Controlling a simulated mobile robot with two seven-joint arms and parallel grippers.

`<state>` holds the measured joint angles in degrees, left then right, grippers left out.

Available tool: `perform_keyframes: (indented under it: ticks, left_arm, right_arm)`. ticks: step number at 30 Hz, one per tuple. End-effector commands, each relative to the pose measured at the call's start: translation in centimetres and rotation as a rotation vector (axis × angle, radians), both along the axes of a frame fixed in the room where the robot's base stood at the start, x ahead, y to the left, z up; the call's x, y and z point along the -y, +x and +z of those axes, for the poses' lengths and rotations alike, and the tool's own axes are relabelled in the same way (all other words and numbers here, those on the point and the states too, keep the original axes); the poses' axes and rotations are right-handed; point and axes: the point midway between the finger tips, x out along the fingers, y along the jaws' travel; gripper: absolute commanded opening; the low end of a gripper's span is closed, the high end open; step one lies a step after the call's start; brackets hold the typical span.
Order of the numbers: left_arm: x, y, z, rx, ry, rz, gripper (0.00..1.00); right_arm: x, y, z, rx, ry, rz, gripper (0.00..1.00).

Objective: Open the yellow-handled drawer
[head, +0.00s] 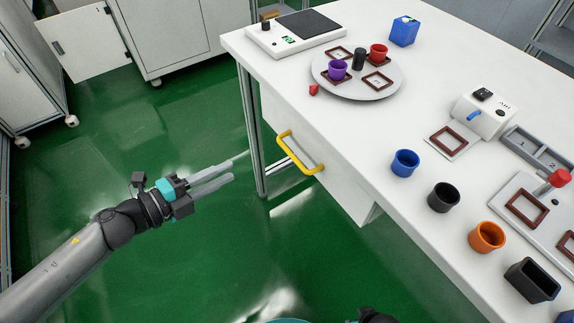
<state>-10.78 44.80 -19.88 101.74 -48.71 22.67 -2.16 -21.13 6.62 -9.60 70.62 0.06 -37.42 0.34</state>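The yellow handle (289,153) is a bent bar on the white drawer front (340,185) under the table's left edge. The drawer looks shut, its front in line with the table side. My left gripper (232,170) reaches in from the left over the green floor. Its two pale fingers point right toward the handle, with a narrow gap between them and nothing held. The fingertips are left of the handle and apart from it. My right gripper's fingers are not visible; only a dark part of me shows at the bottom edge.
The white table (420,110) holds a round turntable (330,85), a scale (295,35), and several pots, including a blue one (405,163), near its front edge. Floor around my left gripper is clear.

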Motion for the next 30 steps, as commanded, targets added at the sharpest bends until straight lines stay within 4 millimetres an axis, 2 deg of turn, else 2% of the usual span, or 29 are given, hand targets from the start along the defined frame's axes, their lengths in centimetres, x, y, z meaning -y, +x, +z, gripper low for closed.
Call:
perform_keyframes:
  ticks: [3, 9, 17, 30]
  left_arm:
    - [1.8, -1.3, 1.0, 0.074, 0.052, -0.117, 0.27]
    - [2.9, -1.7, 1.6, 0.105, 0.073, -0.166, 0.27]
    - [5.2, 0.2, 1.1, 0.105, 0.069, -0.161, 0.27]
    - [11.1, 4.4, -0.5, 0.103, 0.068, -0.161, 0.27]
  right_arm:
    - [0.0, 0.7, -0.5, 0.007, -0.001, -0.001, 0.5]
    - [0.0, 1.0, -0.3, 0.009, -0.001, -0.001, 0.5]
    - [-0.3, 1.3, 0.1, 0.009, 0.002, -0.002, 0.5]
    - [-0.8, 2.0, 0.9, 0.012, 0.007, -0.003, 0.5]
